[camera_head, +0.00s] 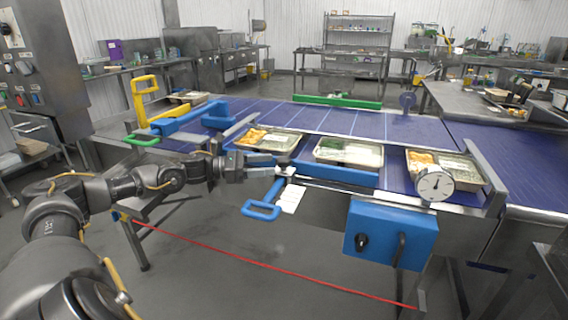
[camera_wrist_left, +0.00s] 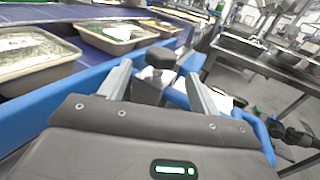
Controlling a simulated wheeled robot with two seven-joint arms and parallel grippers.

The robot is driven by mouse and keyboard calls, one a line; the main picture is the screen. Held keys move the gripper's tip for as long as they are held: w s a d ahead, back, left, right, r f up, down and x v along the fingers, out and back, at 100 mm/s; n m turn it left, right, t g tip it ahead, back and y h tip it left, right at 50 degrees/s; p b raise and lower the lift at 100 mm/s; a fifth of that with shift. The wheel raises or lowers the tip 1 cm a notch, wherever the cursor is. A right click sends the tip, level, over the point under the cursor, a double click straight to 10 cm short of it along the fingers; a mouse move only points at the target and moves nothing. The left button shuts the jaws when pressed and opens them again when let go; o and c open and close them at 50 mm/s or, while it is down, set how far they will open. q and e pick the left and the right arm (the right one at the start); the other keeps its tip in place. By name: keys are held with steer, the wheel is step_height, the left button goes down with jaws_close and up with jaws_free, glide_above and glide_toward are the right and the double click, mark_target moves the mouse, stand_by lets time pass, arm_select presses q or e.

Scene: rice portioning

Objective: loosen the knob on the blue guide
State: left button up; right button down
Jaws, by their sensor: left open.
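The blue guide (camera_head: 340,174) is a long rail along the near edge of the conveyor; it also shows in the left wrist view (camera_wrist_left: 70,98). Its dark knob (camera_wrist_left: 162,57) sits on a grey clamp block (camera_wrist_left: 150,86) beside the rail. My left gripper (camera_head: 272,168) points right at the clamp. In the left wrist view, its two fingers (camera_wrist_left: 160,78) are open, with the knob showing between and just beyond their tips. I cannot tell whether they touch it. In the head view the gripper largely hides the knob. My right gripper is out of view.
A blue loop handle (camera_head: 261,211) and a white tag (camera_head: 291,198) hang below the clamp. Food trays (camera_head: 349,160) stand on the blue belt (camera_head: 330,122). A blue control box (camera_head: 391,234) and a round dial (camera_head: 435,186) are to the right. A red cord (camera_head: 270,266) runs low in front.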

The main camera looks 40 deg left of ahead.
mark_target(284, 163)
arm_select(q)
steer(key=p+x, duration=0.1)
steer(key=x, duration=0.3)
steer(key=shift+w+d+r, duration=0.1)
steer(key=shift+w+d, duration=0.15)
steer(key=shift+d, duration=0.05)
steer(key=shift+w+d, duration=0.35)
steer(key=shift+w, duration=0.05)
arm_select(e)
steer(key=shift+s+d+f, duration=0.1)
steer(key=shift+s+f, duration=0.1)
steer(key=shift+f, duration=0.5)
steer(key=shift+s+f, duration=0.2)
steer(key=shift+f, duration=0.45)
arm_select(q)
steer(key=c, duration=1)
steer(key=m+g+h+b, duration=0.3)
steer(key=shift+g, duration=0.3)
steer(key=shift+m+g+h, duration=0.6)
steer(key=shift+m+g, duration=0.2)
steer(key=shift+g, duration=0.3)
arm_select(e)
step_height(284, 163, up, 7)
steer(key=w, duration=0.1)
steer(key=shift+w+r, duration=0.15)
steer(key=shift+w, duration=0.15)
